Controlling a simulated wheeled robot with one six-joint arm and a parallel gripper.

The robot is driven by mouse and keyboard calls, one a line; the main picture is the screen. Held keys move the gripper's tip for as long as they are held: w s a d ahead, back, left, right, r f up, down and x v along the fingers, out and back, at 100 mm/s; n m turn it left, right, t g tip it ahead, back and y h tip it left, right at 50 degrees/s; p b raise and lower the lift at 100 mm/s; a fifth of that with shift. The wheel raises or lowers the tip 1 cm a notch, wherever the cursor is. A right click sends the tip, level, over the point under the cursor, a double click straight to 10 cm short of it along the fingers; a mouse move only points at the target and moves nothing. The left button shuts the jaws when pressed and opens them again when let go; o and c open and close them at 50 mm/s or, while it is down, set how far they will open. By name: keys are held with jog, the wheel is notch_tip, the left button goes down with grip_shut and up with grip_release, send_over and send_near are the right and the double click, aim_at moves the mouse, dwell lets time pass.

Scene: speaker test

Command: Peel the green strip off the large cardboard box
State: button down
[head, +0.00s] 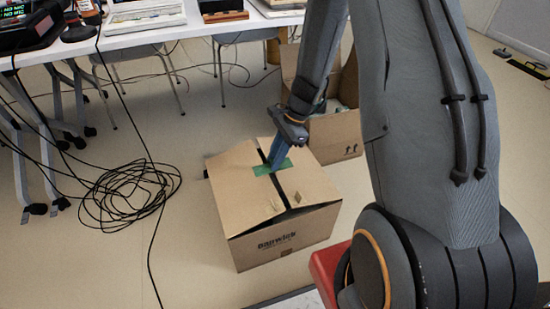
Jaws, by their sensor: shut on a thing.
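The large cardboard box (240,205) stands on the floor in the middle of the head view, with printed lettering on its front side. Its top flaps meet at a dark gap. A green strip (262,170) lies across the gap near the far part of the top. My gripper (277,163) reaches down from above, with its blue fingers at the strip. The fingers look closed on the strip, but they hide the part that they hold. The strip's visible ends lie against the flaps.
A second, open cardboard box (335,135) stands behind, partly hidden by my arm. A tangle of black cable (128,195) lies on the floor at left. A white table (180,27) with equipment is at the back. Open floor (180,265) lies front left.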

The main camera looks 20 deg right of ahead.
jog(key=shift+r+p, duration=1.55)
jog(key=shift+r, duration=0.1)
notch_tip(320, 180, up, 8)
jog(key=p, duration=0.7)
dwell(0.4)
dwell(0.5)
